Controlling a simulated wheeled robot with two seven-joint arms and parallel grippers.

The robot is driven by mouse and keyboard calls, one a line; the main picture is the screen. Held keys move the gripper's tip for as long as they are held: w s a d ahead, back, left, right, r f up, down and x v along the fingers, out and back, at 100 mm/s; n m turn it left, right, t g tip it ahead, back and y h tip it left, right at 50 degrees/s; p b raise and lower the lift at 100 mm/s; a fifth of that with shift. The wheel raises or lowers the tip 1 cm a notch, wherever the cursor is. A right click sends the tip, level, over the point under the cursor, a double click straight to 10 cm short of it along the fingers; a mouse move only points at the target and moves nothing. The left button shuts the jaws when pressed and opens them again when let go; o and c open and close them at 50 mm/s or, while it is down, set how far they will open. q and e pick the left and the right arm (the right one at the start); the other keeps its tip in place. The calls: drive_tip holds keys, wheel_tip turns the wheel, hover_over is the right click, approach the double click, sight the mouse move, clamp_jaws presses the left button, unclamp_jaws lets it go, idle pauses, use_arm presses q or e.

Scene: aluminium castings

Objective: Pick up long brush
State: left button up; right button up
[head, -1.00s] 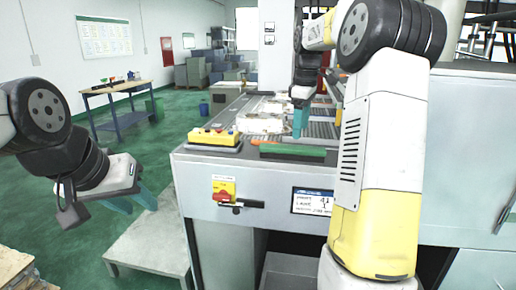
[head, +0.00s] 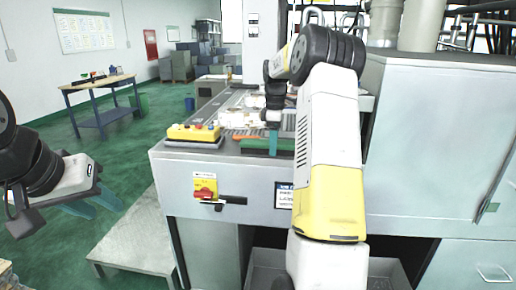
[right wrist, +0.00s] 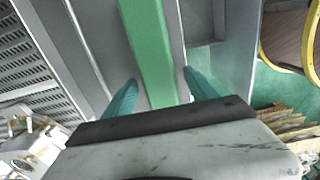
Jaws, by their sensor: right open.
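The long brush is a green bar (head: 262,146) lying along the front edge of the machine's top in the head view. In the right wrist view the brush (right wrist: 148,45) runs between the two teal fingers of my right gripper (right wrist: 160,95), with a gap on each side. My right gripper (head: 272,142) is open and at the brush in the head view. The brush's right end is partly hidden by my arm. My left gripper (head: 92,204) is apart from the machine at the left, empty, with its fingers spread.
A yellow control box (head: 194,132) stands left of the brush. Pale castings (head: 252,117) lie behind it on the machine top. A red switch (head: 205,188) and a black handle (head: 232,199) stick out of the machine's front. A low platform (head: 135,240) stands on the floor.

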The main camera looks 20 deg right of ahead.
clamp_jaws()
idle(0.3)
